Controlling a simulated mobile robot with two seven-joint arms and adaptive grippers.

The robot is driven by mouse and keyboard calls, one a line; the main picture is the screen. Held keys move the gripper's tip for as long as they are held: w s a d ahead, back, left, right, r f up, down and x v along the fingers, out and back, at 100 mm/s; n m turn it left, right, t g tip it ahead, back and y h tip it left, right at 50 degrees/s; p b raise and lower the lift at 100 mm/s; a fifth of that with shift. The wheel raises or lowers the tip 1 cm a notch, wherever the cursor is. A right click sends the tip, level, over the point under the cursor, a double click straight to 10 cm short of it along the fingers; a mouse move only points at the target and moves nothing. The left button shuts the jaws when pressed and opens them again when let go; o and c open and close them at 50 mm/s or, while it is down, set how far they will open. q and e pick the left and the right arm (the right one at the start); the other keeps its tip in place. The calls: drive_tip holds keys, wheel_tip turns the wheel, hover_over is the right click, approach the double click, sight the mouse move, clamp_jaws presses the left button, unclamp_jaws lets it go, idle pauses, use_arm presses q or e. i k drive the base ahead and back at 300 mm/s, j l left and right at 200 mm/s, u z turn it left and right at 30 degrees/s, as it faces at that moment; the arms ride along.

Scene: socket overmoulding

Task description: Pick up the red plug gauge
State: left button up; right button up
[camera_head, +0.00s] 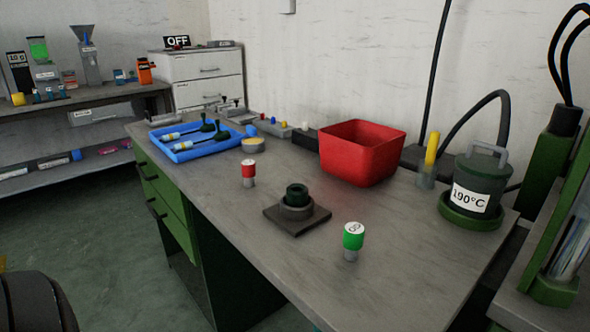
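The red plug gauge (249,173) stands upright on the grey workbench top, left of the middle. It has a red upper part with a pale top and a grey metal lower end. Nothing covers it. A green plug gauge (353,240) of like shape stands upright nearer the front, with a mark on its white top. Neither of my grippers shows in the head view. A dark rounded part at the lower left corner may be my own body.
Between the gauges sits a dark ring-shaped part on a square plate (297,207). Behind stand a blue tray (203,153), a red bin (361,152) and a dark pot marked 190°C (475,188). The bench's front right is clear.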

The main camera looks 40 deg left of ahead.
sight(248, 167)
drive_tip(key=k+j+z, duration=0.1)
drive_tip(key=j+z, duration=0.2)
drive_tip(key=k+j+z, duration=0.25)
drive_tip(key=j+z, duration=0.3)
drive_tip(key=k+j+z, duration=0.45)
drive_tip(key=k+j, duration=0.3)
drive_tip(key=k+j+z, duration=0.1)
drive_tip(key=k+j, duration=0.75)
